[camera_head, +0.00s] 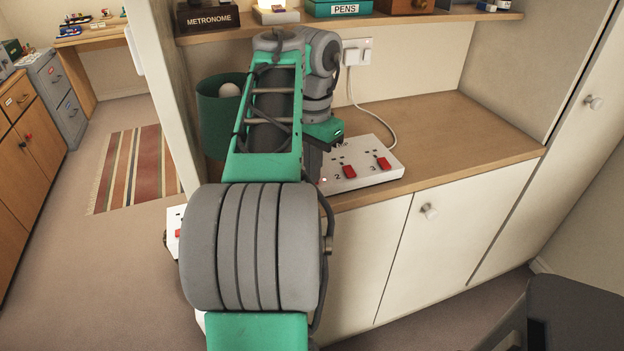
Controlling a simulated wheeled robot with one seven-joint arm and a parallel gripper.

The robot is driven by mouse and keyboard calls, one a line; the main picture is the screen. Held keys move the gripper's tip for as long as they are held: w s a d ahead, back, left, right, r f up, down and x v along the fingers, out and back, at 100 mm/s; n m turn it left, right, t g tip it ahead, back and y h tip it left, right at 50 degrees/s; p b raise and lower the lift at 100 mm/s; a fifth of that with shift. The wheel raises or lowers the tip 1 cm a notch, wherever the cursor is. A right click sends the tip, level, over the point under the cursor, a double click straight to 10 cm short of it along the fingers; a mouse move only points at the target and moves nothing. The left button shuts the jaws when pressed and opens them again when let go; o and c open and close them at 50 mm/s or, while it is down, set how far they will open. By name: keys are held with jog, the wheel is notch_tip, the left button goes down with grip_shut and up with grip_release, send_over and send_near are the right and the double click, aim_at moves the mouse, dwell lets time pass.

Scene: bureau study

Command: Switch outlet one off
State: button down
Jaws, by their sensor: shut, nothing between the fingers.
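A white power strip (368,178) lies on the wooden counter, with a cord running up to a wall socket. Its red switches marked 2 (349,171) and 3 (383,164) are in plain view. The left end of the strip, where outlet one would be, is hidden behind my arm and gripper. My gripper (316,172) points down at that end, shut and empty. A small red spot shows beside the fingertips. I cannot tell whether the fingers touch the strip or how the hidden switch is set.
A wall socket (357,52) is above the counter (455,135). A green lampshade-like cylinder (219,112) stands left of my arm. A shelf above holds the METRONOME box (208,16) and PENS box (338,8). The counter's right side is clear. Another white piece with a red part (175,232) shows lower left.

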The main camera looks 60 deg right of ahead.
jog(key=shift+f+b, duration=0.35)
jog(key=shift+f, duration=0.05)
notch_tip(320, 180, up, 7)
jog(key=p, duration=0.7)
jog(key=shift+r, duration=0.1)
jog(key=shift+s, duration=0.1)
